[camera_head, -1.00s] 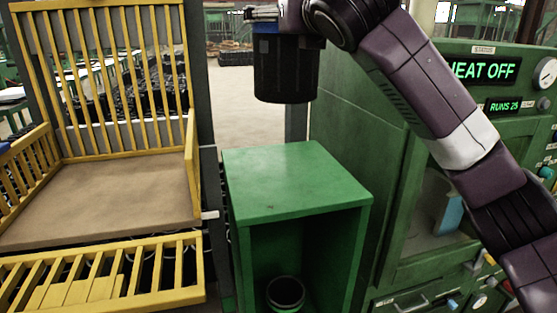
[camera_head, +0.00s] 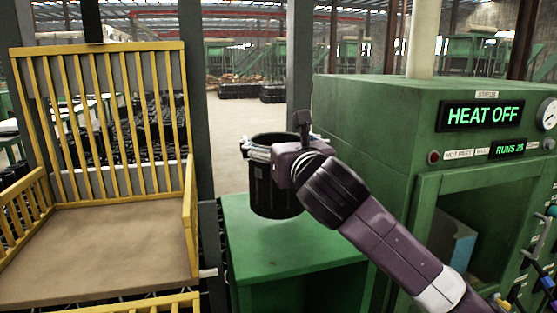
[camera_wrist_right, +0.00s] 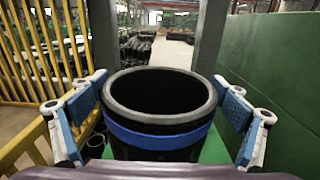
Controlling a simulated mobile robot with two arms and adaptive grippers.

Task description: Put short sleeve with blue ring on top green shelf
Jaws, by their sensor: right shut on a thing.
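The short black sleeve (camera_head: 272,195) is upright over the top of the green shelf (camera_head: 310,252). Whether its base touches the shelf top I cannot tell. Its blue ring (camera_wrist_right: 158,137) shows just below the rim in the right wrist view; in the head view the ring is largely hidden by the gripper. My right gripper (camera_head: 272,150) is shut on the sleeve near its upper end, with blue finger pads on both sides of it. My left gripper is out of view.
A yellow-railed crate (camera_head: 100,235) with a brown floor stands left of the shelf. A green machine (camera_head: 375,120) reading HEAT OFF stands close on the right. The front part of the shelf top is bare.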

